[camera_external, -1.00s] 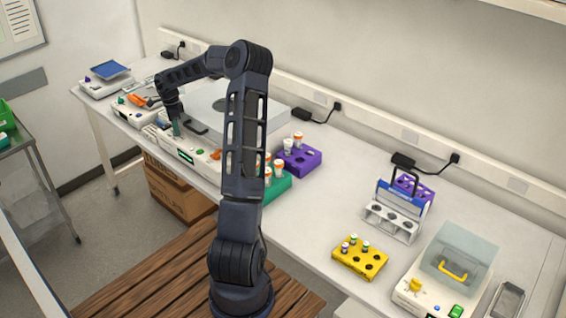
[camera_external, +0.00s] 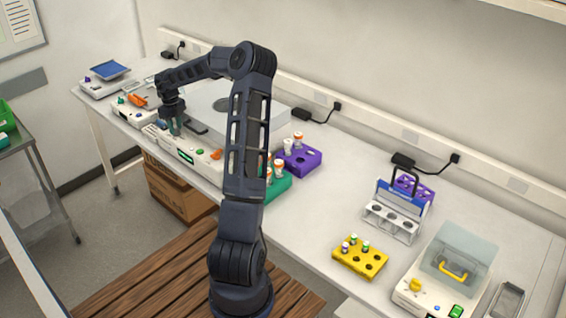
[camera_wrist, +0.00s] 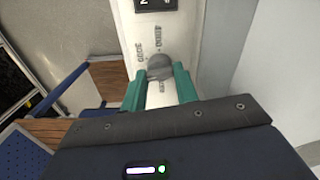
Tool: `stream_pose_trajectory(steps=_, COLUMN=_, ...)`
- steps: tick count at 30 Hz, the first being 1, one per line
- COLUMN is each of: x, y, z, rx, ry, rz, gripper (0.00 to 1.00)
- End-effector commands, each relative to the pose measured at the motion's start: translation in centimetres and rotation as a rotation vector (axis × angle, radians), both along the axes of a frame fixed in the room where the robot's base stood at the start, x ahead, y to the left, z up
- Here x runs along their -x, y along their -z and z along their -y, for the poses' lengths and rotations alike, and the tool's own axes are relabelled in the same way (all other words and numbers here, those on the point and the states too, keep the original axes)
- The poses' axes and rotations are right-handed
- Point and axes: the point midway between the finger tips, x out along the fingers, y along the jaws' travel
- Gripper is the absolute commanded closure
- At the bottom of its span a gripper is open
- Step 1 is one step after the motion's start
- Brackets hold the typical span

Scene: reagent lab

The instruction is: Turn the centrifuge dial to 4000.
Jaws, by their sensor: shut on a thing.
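The centrifuge (camera_external: 190,148) is a wide white machine with a light grey lid, on the bench at the left middle in the external view. My gripper (camera_wrist: 160,78) has two green fingers, shut on the dial, one on each side. In the external view my gripper (camera_external: 176,130) points down at the panel's left part. The dial is hidden there.
A dark display (camera_wrist: 156,4) sits above the dial in the wrist view. Right of the centrifuge stand a green rack (camera_external: 277,188) and a purple rack (camera_external: 301,160) holding tubes. A device with an orange part (camera_external: 138,99) stands to its left.

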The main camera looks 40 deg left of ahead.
Motion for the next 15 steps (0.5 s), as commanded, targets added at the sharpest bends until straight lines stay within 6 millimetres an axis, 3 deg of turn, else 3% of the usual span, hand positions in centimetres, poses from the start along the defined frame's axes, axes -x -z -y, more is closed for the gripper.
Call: stream_pose_trajectory(steps=15, x=-0.02, y=-0.12, z=-0.07, rx=-0.003, ry=0.490, rz=0.002, gripper=0.93)
